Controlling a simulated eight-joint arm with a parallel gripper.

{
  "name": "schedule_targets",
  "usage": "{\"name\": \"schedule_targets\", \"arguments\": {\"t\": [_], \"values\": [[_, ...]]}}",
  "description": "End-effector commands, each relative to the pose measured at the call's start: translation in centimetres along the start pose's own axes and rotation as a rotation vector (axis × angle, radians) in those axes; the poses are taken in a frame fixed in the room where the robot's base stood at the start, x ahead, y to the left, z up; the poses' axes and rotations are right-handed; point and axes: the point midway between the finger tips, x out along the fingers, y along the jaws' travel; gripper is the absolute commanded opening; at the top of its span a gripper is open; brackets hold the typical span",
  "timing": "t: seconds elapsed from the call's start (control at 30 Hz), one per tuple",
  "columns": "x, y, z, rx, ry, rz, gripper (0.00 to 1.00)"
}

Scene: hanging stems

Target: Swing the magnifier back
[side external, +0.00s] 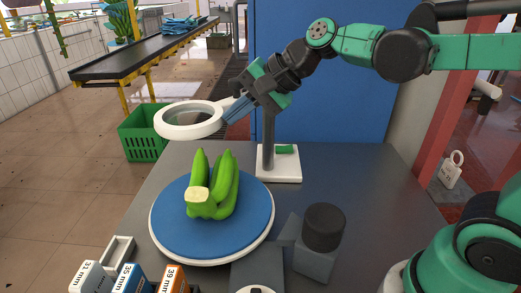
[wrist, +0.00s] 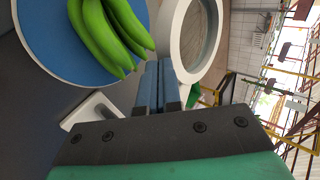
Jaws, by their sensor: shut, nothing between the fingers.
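The magnifier (side external: 190,120) is a white ring with a lens on a short arm, carried by a grey post on a white base (side external: 278,165). Its ring hangs above and behind the green bananas (side external: 215,185), which rest on a round blue turntable (side external: 257,225). My gripper (side external: 228,118) is shut and empty, its blue fingers right beside the ring's right side. In the wrist view the ring (wrist: 181,62) lies just beyond the fingertips (wrist: 160,65); I cannot tell whether they touch it. The bananas (wrist: 105,30) show at the upper left there.
Marked blocks (side external: 130,280) and a small tray (side external: 116,250) stand at the front left of the grey table. A dark cylinder on a block (side external: 323,228) stands right of the turntable. The table's right side (side external: 375,190) is clear. A blue panel (side external: 335,110) stands behind.

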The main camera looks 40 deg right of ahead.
Motion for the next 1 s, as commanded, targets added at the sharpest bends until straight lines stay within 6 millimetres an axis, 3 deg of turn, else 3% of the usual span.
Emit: {"name": "schedule_targets", "arguments": {"t": [0.47,1.0], "values": [[4.3,-4.0,-2.1,0.271,0.301,-0.002,0.00],[8.1,-7.4,-8.0,0.625,0.680,0.000,0.00]]}}
